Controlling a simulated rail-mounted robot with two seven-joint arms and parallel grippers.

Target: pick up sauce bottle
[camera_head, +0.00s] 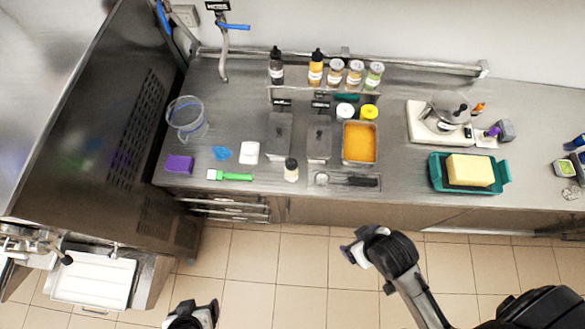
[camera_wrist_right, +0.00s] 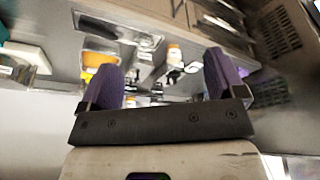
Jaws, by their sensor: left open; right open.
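Several bottles stand at the back of the counter: a dark one with a black cap (camera_head: 276,66) and an orange one with a black cap (camera_head: 316,68). A small bottle with a black cap and pale body (camera_head: 291,170) stands upright near the counter's front edge. I cannot tell which one is the sauce bottle. My left gripper (camera_head: 214,309) is over the floor at the bottom of the head view, open and apart from the counter. My right gripper (camera_head: 349,254) is in front of the counter, open; its purple fingers (camera_wrist_right: 165,80) show empty in the right wrist view.
Spice jars (camera_head: 345,74) share the back shelf. An orange-filled pan (camera_head: 360,142), a green brush (camera_head: 229,176), a purple block (camera_head: 179,164) and a teal tray (camera_head: 439,172) with a yellow block occupy the counter. The tiled floor (camera_head: 300,260) before it is open.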

